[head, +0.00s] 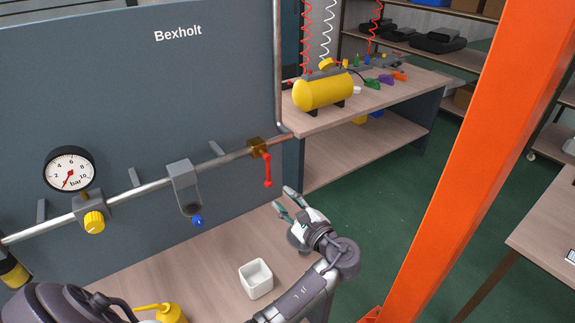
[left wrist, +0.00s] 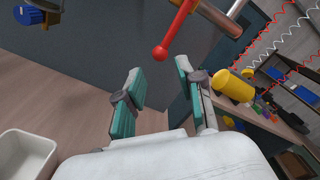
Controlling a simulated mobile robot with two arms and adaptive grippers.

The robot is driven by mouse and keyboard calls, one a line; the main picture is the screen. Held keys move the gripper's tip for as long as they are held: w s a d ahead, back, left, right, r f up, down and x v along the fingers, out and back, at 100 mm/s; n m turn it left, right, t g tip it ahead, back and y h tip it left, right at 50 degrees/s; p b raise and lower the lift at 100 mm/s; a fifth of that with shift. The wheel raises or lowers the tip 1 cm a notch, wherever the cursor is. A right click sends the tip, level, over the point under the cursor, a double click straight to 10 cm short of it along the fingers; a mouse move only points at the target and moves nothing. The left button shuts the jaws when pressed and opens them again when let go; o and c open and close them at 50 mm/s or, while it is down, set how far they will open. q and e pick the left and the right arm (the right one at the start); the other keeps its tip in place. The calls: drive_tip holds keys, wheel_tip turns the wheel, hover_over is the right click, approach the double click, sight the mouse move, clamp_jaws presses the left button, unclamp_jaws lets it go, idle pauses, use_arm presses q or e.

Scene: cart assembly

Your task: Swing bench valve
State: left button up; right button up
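The bench valve has a brass body (head: 257,148) on the horizontal pipe at the right end of the blue-grey panel. Its red lever (head: 267,170) hangs down, with a ball at its lower end. My left gripper (head: 283,199) is open and empty, below and slightly right of the lever, apart from it. In the left wrist view, the lever (left wrist: 178,30) comes down from the top, its ball just beyond the gap between the open teal-padded fingers (left wrist: 160,70). My right gripper is not in view.
A pressure gauge (head: 69,168), yellow knob (head: 94,222) and filter bracket with blue knob (head: 184,175) sit along the pipe. A white square cup (head: 256,279) stands on the bench below. A yellow tank (head: 323,91) stands on the bench behind. An orange post (head: 470,150) rises at right.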

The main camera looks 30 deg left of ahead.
sight(271, 186)
use_arm(q)
drive_tip(key=shift+w+a+r+b, duration=0.1)
drive_tip(key=shift+w+a+b, duration=0.15)
drive_tip(key=shift+a, duration=0.3)
drive_tip(key=b+x, duration=0.1)
drive_tip(key=x, duration=0.2)
drive_tip(key=b+x, duration=0.1)
drive_tip(key=x, duration=0.2)
drive_tip(key=shift+f, duration=0.25)
drive_tip(key=shift+s+d+r, duration=0.1)
drive_tip(key=shift+d+r, duration=0.05)
drive_tip(key=shift+d, duration=0.1)
drive_tip(key=shift+c, duration=1.1)
drive_tip(key=c, duration=0.3)
drive_tip(key=shift+w+d, duration=0.1)
drive_tip(key=shift+w, duration=0.1)
